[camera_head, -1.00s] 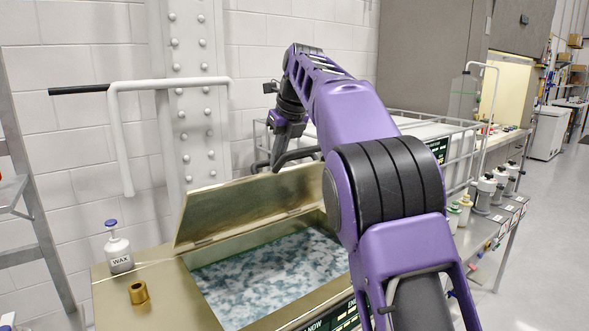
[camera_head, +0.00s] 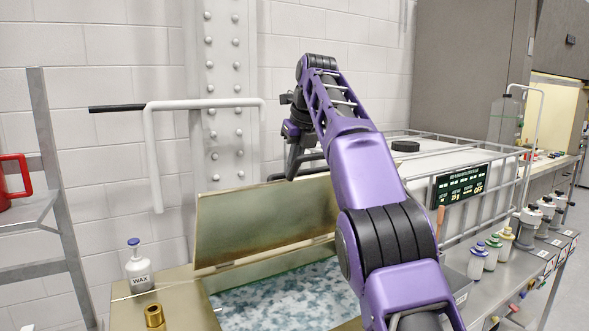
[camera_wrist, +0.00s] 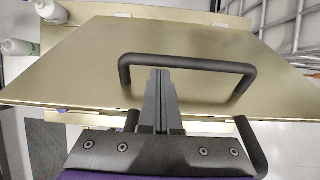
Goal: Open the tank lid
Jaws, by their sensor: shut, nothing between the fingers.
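The brass-coloured tank lid (camera_head: 262,218) stands raised on its hinge, steeply upright, over the open tank with blue-white mottled contents (camera_head: 285,300). The lid's outer face (camera_wrist: 215,50) fills much of the wrist view, with its black bar handle (camera_wrist: 190,62) on it. My gripper (camera_wrist: 160,74) is shut and empty, its fingertips close to the left part of the handle bar; I cannot tell whether they touch it. In the head view my gripper (camera_head: 292,168) is at the lid's upper edge, on its far side, with its tips partly hidden.
A wax bottle (camera_head: 138,268) and a brass ring (camera_head: 154,316) stand left of the opening. A white pipe (camera_head: 155,150) on the wall is behind at left. A caged white container (camera_head: 440,160) and several small bottles (camera_head: 487,250) are at right. A ladder (camera_head: 52,190) stands far left.

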